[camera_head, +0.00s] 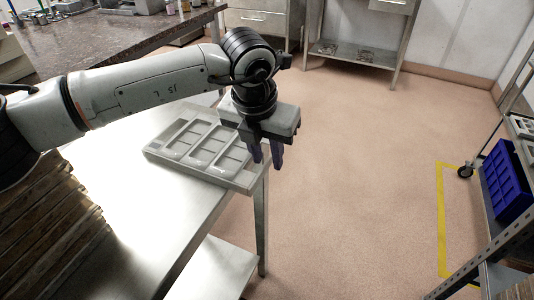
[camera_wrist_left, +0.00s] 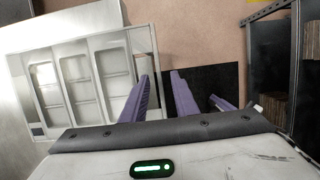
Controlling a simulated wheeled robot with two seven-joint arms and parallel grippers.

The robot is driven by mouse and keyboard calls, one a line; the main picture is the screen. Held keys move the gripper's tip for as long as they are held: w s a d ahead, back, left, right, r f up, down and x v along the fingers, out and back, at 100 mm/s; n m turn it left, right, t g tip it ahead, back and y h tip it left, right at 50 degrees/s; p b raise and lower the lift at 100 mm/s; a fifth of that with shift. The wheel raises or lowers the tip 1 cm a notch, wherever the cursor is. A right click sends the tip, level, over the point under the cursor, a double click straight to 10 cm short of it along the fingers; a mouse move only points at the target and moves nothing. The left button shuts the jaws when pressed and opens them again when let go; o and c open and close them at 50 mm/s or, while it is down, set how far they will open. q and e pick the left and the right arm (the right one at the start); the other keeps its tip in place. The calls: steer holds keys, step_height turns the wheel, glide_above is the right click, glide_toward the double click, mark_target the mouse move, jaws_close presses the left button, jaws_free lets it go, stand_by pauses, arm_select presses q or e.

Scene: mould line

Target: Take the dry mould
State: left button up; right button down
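The mould is a light grey rectangular tray with several shallow rectangular cavities (camera_head: 175,150), lying flat near the right edge of the steel table. It also shows at the left of the left wrist view (camera_wrist_left: 152,48). Its cavities look empty; I cannot tell by sight whether it is dry. My left gripper (camera_head: 267,163) hangs with its purple fingers pointing down beside the mould's right end and the table edge. My right gripper is in neither view.
The steel table (camera_head: 140,215) has bare room in front of the mould. Stacked wooden boards (camera_head: 50,215) stand at the left. A dark worktop (camera_head: 110,45) is behind. A rack with a blue crate (camera_head: 506,180) stands at right. The floor between is clear.

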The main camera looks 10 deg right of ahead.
arm_select(q)
steer(key=b+v, duration=0.1)
steer(key=v, duration=0.9)
steer(key=shift+r, duration=0.15)
